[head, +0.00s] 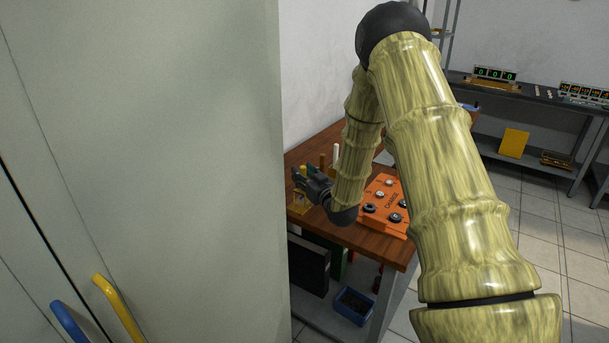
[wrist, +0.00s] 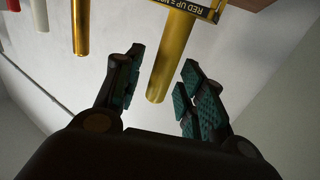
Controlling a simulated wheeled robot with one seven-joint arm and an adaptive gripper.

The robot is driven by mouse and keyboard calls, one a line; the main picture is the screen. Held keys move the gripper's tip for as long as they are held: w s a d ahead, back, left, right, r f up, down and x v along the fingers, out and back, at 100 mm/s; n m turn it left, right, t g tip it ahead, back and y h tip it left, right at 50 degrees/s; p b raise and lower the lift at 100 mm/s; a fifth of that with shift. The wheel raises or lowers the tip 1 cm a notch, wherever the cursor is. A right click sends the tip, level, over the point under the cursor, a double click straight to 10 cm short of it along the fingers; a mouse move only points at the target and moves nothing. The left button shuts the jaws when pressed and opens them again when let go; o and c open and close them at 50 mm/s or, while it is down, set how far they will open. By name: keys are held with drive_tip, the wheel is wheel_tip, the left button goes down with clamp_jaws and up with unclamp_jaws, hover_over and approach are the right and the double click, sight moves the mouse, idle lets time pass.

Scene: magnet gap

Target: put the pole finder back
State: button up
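A yellow piece with a dark label reading "RED UP = N…" (wrist: 197,8) is at the top of the wrist view. A gold cylinder (wrist: 171,62) extends from it. I cannot tell for sure whether this is the pole finder or its stand. My gripper (wrist: 160,74) is open, with one finger on each side of the cylinder's free end and visible gaps to it. In the head view my gripper (head: 303,183) is at the left of the wooden bench (head: 375,243), over a yellow piece (head: 299,203), which it partly hides.
An orange board (head: 388,196) with several round pieces lies on the bench, right of my forearm. Upright rods, one white (head: 336,153), stand behind my gripper. A tall grey cabinet (head: 150,150) blocks the left. A blue bin (head: 354,305) sits below the bench.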

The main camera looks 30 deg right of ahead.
drive_tip(key=shift+r, duration=0.15)
drive_tip(key=s+a+b, duration=0.1)
drive_tip(key=s, duration=1.1)
drive_tip(key=shift+b, duration=0.4)
